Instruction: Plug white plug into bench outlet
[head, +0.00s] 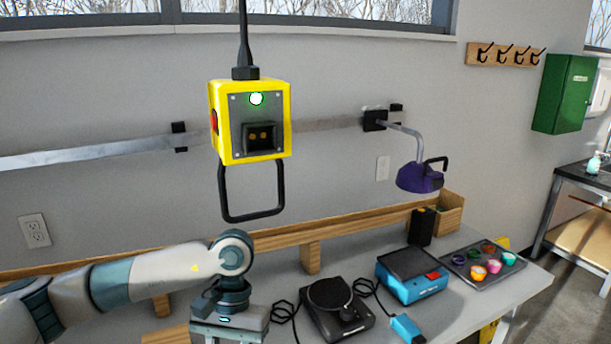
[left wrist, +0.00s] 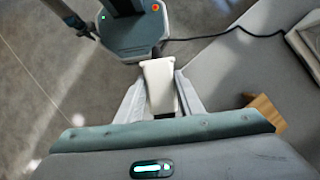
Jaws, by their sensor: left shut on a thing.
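The white plug (left wrist: 159,80) is between the two pale fingers of my left gripper (left wrist: 161,96) in the left wrist view. The gripper is shut on it. A dark cord runs from beyond the plug toward the right. In the head view my left wrist is at the bottom, left of the bench devices; the fingers and the plug are below the frame. A yellow outlet box (head: 282,118) hangs from a black cable above and beyond my left wrist. Its dark square socket (head: 260,137) faces me, with a green light above it. My right gripper is not in view.
A black round-topped device (head: 338,309), a blue device (head: 409,279) and a tray of cups (head: 482,262) stand on the bench (head: 522,280). A purple lamp (head: 420,178) hangs over it. Wall outlets are at left (head: 35,231) and centre (head: 383,168).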

